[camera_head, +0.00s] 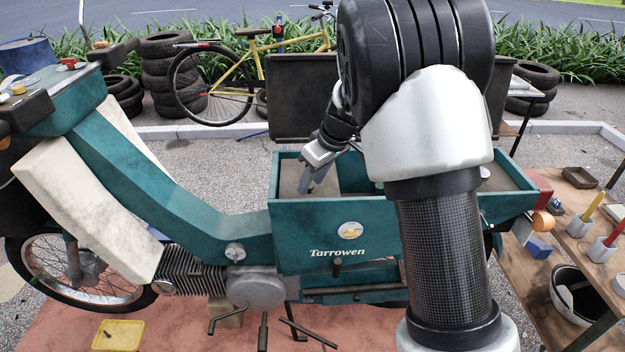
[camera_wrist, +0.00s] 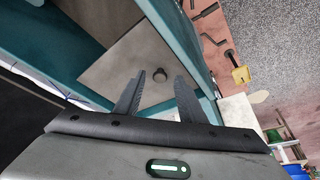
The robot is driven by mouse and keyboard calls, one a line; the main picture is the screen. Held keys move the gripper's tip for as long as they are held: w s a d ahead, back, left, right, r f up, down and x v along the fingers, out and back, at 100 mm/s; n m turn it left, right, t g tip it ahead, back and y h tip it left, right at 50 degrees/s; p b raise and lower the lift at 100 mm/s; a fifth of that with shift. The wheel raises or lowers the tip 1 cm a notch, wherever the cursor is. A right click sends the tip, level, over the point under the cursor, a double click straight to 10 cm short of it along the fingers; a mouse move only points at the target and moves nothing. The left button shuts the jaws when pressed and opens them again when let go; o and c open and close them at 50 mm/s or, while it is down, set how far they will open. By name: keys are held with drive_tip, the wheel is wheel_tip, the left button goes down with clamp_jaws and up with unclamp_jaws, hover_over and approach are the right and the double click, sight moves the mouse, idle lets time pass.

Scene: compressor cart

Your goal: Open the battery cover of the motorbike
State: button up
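The teal motorbike (camera_head: 335,222), lettered Tarrowen, stands side-on in the head view. Its box-like rear body is open at the top. A flat grey plate (camera_head: 290,178) lies inside the left part of the box; it looks like the battery cover. In the wrist view the plate (camera_wrist: 120,75) lies flat between teal walls and bears a small dark round knob (camera_wrist: 160,75). My gripper (camera_head: 308,184) points down into this left part. Its two fingers (camera_wrist: 160,88) are apart, with the knob showing between their tips. I cannot tell whether they touch it.
A dark upright panel (camera_head: 300,95) stands behind the box. My arm hides the box's middle. A wooden workbench (camera_head: 555,225) with tools in cups is at the right. A yellow tray (camera_head: 117,335) lies on the reddish mat at the lower left. Tyres and a yellow bicycle (camera_head: 250,70) stand behind.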

clamp_jaws()
idle(0.3)
